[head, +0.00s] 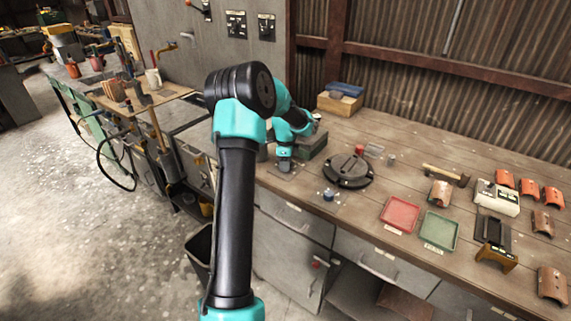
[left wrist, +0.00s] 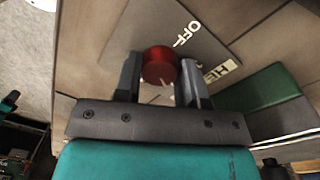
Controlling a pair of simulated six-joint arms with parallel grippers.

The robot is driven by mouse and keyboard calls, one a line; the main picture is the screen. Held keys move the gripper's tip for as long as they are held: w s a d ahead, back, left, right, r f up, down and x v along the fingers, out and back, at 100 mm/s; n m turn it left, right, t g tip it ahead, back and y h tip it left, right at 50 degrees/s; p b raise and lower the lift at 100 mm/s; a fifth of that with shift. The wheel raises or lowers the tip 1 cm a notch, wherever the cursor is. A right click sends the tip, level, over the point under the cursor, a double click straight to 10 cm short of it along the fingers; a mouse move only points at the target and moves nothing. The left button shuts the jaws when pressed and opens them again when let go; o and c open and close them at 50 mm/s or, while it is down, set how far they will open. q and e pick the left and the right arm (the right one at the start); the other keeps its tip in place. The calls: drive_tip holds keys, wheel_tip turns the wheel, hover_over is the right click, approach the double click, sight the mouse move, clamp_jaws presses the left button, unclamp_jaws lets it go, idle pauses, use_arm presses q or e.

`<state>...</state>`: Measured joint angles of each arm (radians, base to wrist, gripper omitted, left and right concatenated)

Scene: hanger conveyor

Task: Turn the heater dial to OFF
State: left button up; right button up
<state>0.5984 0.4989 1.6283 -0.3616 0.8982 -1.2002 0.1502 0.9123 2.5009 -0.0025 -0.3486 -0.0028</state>
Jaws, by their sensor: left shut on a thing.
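The heater dial (left wrist: 159,64) is a round red knob on a grey plate (left wrist: 165,28) in the left wrist view. The plate bears the word OFF at the dial's upper right and a partly covered label beginning "HE". A white mark on the dial shows near its lower edge, on the side toward my gripper, away from OFF. My left gripper (left wrist: 158,76) has one finger on each side of the dial and is shut on it. In the head view my left gripper (head: 285,164) is over the plate at the bench's left end; the dial is hidden there. My right gripper is not in view.
A blue knob on a plate (head: 328,194) and a round dark fixture (head: 348,170) stand to the right. Red (head: 400,214) and green (head: 439,231) trays lie farther right on the bench.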

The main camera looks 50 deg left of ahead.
use_arm(q)
drive_tip(key=shift+n, duration=0.4)
drive_tip(key=n, duration=1.3)
drive_tip(key=shift+t, duration=0.3)
drive_tip(key=n, duration=0.5)
drive_tip(key=shift+n, duration=0.4)
drive_tip(key=n, duration=0.4)
drive_tip(key=shift+n, duration=0.3)
drive_tip(key=o, duration=0.9)
drive_tip(key=shift+o, duration=0.2)
